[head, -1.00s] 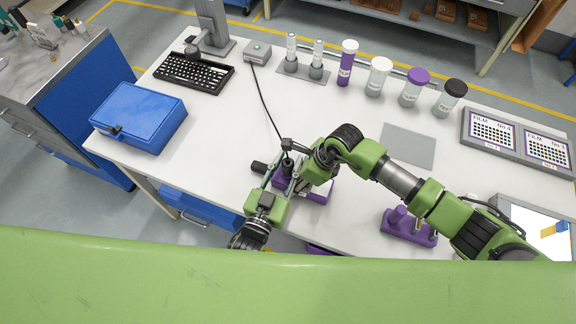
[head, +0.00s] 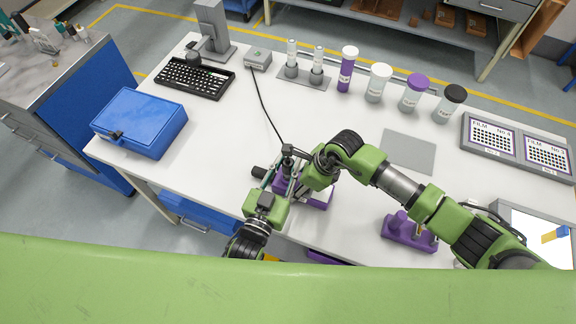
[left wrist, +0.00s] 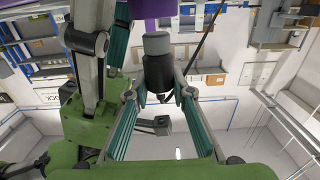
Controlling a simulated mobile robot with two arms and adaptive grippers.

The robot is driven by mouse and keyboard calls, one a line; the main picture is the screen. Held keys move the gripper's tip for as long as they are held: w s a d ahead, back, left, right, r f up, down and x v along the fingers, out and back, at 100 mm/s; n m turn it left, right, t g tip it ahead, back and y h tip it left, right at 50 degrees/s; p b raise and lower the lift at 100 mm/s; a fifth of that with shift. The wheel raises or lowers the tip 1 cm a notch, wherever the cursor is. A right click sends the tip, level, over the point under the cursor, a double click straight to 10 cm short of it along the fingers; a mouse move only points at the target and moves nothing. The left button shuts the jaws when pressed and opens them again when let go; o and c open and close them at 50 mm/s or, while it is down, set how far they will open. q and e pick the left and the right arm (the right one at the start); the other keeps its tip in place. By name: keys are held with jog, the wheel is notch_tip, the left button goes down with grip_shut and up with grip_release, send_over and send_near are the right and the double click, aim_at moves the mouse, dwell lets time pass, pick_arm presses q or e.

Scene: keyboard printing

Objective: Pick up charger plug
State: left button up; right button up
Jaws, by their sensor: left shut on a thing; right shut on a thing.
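A black plug (head: 287,151) on the end of a thin black cable sits at the table's front, among my grippers. My right gripper (head: 296,168) is at the plug, shut; its jaws are partly hidden by my own arm. My left gripper (head: 275,180) reaches up from the front edge. In the left wrist view, my left gripper (left wrist: 158,95) has its teal fingers shut around a grey-and-black cylinder (left wrist: 157,66), under a purple part (left wrist: 150,8).
Tubes and jars (head: 380,82) line the back. A purple stand (head: 408,230) is at right. The white tabletop (head: 225,125) between is clear.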

aim_at(288, 168)
pick_arm(q)
jog(key=v, duration=1.8)
jog(key=shift+r, duration=0.35)
pick_arm(e)
jog(key=o, duration=1.4)
jog(key=v, duration=1.2)
